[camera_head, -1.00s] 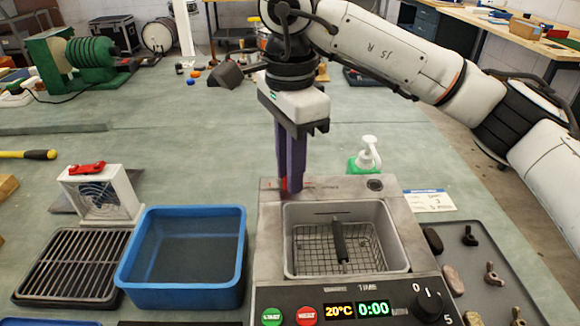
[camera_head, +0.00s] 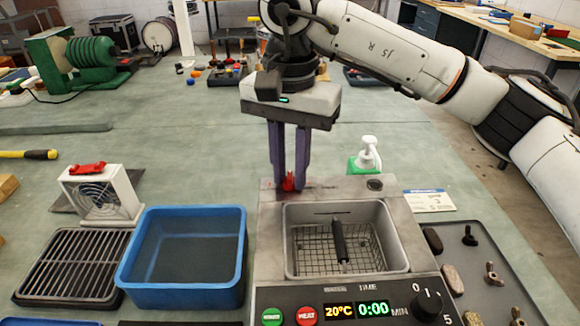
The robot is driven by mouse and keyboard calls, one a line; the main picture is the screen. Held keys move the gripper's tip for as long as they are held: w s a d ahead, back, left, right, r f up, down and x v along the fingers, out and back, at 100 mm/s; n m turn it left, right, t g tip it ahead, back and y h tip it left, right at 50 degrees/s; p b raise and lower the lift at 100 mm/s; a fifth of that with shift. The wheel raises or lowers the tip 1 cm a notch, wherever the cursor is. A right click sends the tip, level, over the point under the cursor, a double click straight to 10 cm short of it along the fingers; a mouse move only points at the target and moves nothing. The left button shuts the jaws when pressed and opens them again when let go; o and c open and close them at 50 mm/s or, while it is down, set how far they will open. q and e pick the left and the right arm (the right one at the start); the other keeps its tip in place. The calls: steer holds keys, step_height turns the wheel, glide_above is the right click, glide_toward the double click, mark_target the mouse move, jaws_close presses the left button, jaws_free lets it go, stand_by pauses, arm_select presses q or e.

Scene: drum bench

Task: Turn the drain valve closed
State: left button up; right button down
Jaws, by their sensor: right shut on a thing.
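The drain valve's red handle (camera_head: 289,182) stands at the back left of the metal tank unit (camera_head: 410,235). My right gripper (camera_head: 289,186) points down at it, with one purple finger on each side. It is shut on the red handle, which shows between the fingertips. The valve's body and the handle's lower part are hard to make out. The tank holds a wire basket (camera_head: 312,246) with a dark handle. My left gripper is not in view.
A blue bin (camera_head: 243,262) stands left of the tank, with a black rack (camera_head: 38,262) and a small white fan (camera_head: 132,190) beyond it. A soap bottle (camera_head: 368,152) is behind the tank. A grey tray (camera_head: 480,270) with several wing nuts and stones lies at the right.

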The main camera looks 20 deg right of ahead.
mark_target(290, 175)
stand_by(0.5)
steer(key=c, duration=1.6)
jaws_free()
steer(key=shift+o, duration=0.2)
step_height(290, 175, up, 10)
steer(key=p, duration=0.1)
steer(key=shift+r, duration=0.2)
